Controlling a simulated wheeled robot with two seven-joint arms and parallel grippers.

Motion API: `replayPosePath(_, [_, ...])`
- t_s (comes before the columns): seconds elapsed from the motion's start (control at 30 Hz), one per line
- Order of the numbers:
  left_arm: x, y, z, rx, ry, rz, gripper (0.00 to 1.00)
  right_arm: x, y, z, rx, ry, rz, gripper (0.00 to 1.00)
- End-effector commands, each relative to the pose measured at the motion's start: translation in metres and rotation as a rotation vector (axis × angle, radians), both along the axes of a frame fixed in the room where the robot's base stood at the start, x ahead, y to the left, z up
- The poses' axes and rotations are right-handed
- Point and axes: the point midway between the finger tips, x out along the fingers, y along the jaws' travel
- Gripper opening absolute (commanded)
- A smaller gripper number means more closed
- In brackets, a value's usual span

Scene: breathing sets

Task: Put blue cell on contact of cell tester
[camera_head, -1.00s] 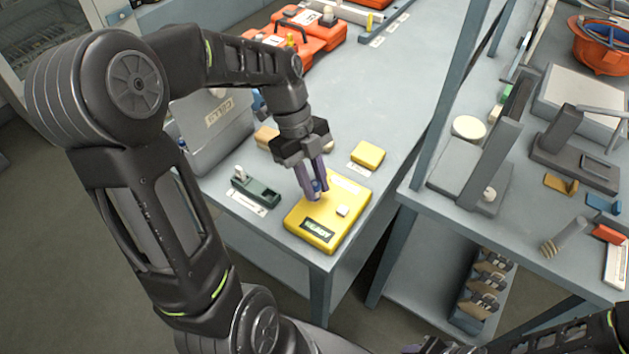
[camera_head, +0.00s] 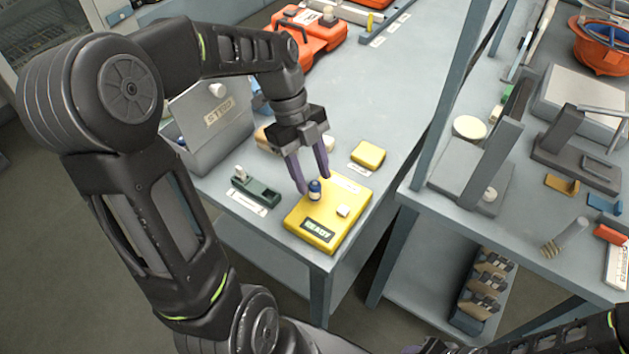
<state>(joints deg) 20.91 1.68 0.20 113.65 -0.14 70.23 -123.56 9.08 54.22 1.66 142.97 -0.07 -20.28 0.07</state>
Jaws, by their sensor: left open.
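The yellow cell tester (camera_head: 328,222) lies on the table near its front corner, with a dark "READY" display on its front side. The blue cell (camera_head: 315,190), blue with a pale band, stands upright on top of the tester toward its back left. My left gripper (camera_head: 314,187) is open, its two purple fingers around and just behind the cell, with a visible gap to the right finger. Whether the left finger touches the cell I cannot tell. The contact under the cell is hidden. At the bottom right my right arm shows, but its gripper fingers cannot be made out.
A dark green device (camera_head: 256,191) stands left of the tester. A small yellow block (camera_head: 368,154) lies behind it. A grey box (camera_head: 208,125) and orange cases (camera_head: 322,36) stand farther back. A second bench (camera_head: 430,200) is at the right, across a gap.

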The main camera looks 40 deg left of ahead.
Motion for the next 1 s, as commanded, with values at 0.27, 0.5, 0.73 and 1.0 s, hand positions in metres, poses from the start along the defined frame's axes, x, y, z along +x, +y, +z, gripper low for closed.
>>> replayPosePath(0.27, [0.006,0.023,0.064,0.001,-0.002,0.002,0.44,-0.001,0.000,0.010,-0.001,0.001,-0.001,0.36])
replayPosePath(0.5, [0.008,0.034,0.088,0.000,-0.001,0.001,0.44,-0.003,-0.001,0.032,-0.006,0.011,-0.003,0.36])
replayPosePath(0.73, [0.009,0.036,0.088,0.000,-0.001,0.001,0.44,-0.004,-0.002,0.032,-0.009,0.013,-0.004,0.36])
replayPosePath(1.0, [0.009,0.035,0.088,0.000,-0.001,0.000,0.44,-0.004,-0.002,0.032,-0.009,0.014,-0.004,0.36])
